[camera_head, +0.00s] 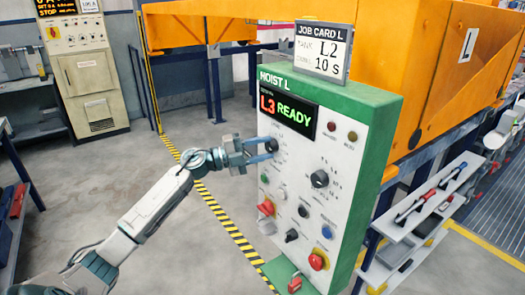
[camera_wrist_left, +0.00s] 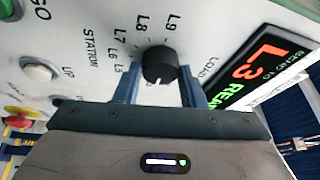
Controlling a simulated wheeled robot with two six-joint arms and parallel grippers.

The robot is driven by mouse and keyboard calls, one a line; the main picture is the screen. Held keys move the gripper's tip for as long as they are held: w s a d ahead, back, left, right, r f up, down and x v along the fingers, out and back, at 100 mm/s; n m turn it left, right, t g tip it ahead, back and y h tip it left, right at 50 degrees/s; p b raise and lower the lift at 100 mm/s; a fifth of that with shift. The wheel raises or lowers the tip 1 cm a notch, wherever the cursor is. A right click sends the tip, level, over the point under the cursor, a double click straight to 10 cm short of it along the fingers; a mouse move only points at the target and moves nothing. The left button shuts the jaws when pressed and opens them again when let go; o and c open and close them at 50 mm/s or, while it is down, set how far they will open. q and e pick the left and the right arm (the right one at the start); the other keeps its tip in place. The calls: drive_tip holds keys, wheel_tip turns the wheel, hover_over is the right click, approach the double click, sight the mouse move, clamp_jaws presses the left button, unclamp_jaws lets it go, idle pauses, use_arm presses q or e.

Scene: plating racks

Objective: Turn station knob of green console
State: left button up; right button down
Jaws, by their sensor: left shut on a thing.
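The green console (camera_head: 385,130) with a white front panel stands right of centre in the head view. Its display (camera_head: 288,112) reads "L3 READY". The black station knob (camera_head: 271,145) is on the upper left of the panel. In the wrist view the knob (camera_wrist_left: 160,64) shows with the labels "STATION", L6 to L9 and "LOAD" around it. My left gripper (camera_head: 264,151) reaches in from the left, its two blue fingers on either side of the knob and shut on it. In the wrist view the gripper body hides the lower labels. My right gripper is not in view.
A job card (camera_head: 322,52) on top reads "L2" and "10 s". Orange structures (camera_head: 430,60) stand behind; a shelf of tools (camera_head: 425,208) is at right.

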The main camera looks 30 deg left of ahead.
use_arm(q)
drive_tip(key=m+g+y, duration=0.1)
drive_tip(key=m, duration=0.2)
drive_tip(key=m+g+y+b, duration=0.1)
drive_tip(key=m, duration=0.2)
drive_tip(key=shift+r, duration=0.15)
drive_tip(key=m+y+b, duration=0.1)
drive_tip(key=m+y, duration=0.1)
drive_tip(key=m, duration=0.2)
drive_tip(key=shift+r+b, duration=0.1)
drive_tip(key=shift+b, duration=0.2)
drive_tip(key=m+y+b, duration=0.1)
drive_tip(key=m, duration=0.1)
drive_tip(key=shift+s+d+m+y+b, duration=0.1)
drive_tip(key=shift+d+m+y+b, duration=0.05)
drive_tip(key=shift+m+y+b, duration=0.25)
drive_tip(key=shift+d+m+y+b, duration=0.1)
drive_tip(key=shift+m+y+b, duration=0.85)
drive_tip(key=shift+m, duration=0.25)
drive_tip(key=shift+d+m+y+b, duration=0.1)
drive_tip(key=shift+m+y+b, duration=0.45)
drive_tip(key=shift+m+b, duration=0.4)
drive_tip(key=shift+s+m+t+y, duration=0.1)
drive_tip(key=shift+m+t+y, duration=0.25)
drive_tip(key=shift+m, duration=0.2)
drive_tip(key=shift+b, duration=0.3)
drive_tip(key=o, duration=1)
drive_tip(key=shift+r, duration=0.15)
